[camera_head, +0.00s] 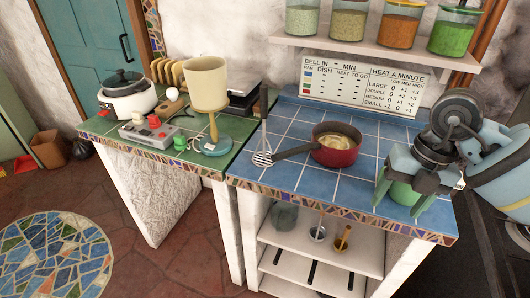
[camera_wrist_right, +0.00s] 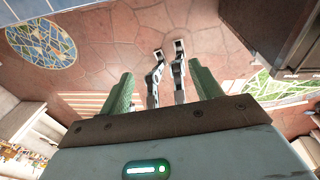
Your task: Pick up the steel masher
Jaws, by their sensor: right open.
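The steel masher (camera_head: 263,135) stands upright on the blue tiled counter, its dark handle up and its slotted round head (camera_head: 262,159) at the bottom. It is left of the red pan (camera_head: 335,149), and the pan's dark handle (camera_head: 295,152) reaches close to the masher's head; I cannot tell if they touch. My right gripper (camera_head: 398,208) is over the counter's right end, well to the right of the masher and pan. In the right wrist view its green fingers (camera_wrist_right: 163,92) are apart. The masher is not in that view. My left gripper is not in view.
A shelf of jars (camera_head: 350,48) hangs above. Blue tiles before the pan are clear.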

